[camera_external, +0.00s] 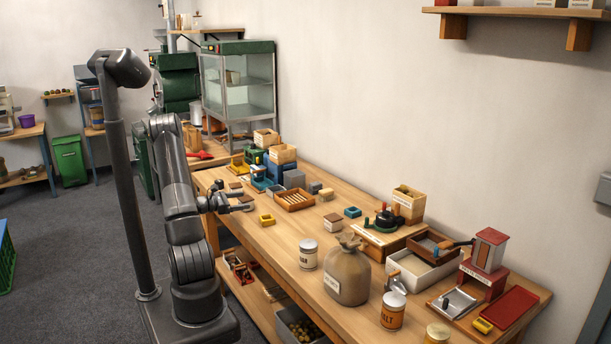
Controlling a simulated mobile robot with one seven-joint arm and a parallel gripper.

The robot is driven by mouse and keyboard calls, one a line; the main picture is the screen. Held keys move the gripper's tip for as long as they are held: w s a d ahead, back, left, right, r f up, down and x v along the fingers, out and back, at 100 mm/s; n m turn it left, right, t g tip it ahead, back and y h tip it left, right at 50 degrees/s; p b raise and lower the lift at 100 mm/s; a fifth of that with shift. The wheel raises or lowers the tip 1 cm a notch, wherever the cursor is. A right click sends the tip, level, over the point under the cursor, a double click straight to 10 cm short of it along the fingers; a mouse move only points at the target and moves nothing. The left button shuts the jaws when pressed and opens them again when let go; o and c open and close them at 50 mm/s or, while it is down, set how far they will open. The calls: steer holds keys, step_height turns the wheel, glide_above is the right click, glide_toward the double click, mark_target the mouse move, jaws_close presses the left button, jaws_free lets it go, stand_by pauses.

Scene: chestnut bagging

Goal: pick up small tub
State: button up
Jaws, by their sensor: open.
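My gripper (243,203) is over the left edge of the workbench, toward its far end, with its fingers apart and nothing seen between them. Several small containers could be the small tub; I cannot tell which one it is. A small yellow open tub (267,219) sits on the bench just right of and nearer than my gripper. A teal open tub (352,212) sits farther right, near the middle of the bench. A small white box with a brown lid (333,224) stands between them.
On the wooden workbench (285,240), a slotted wooden tray (294,199) lies behind the yellow tub. A tied sack (347,276) and labelled jars (308,255) stand nearer. Boxes and small machines crowd the far end. Bare wood surrounds the yellow tub.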

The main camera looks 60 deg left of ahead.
mark_target(249, 197)
steer(key=s+a+f+n+t+y, duration=0.1)
steer(key=s+a+f+n+y, duration=0.15)
steer(key=s+a+n, duration=0.2)
steer(key=shift+m+y, duration=0.45)
steer(key=w, duration=0.4)
steer(key=w+a, duration=0.1)
steer(key=w, duration=0.1)
steer(key=shift+w, duration=0.3)
steer(key=w, duration=0.5)
steer(key=shift+a+f, duration=0.15)
steer(key=shift+a, duration=0.15)
steer(key=shift+c, duration=0.2)
steer(key=c, duration=1.1)
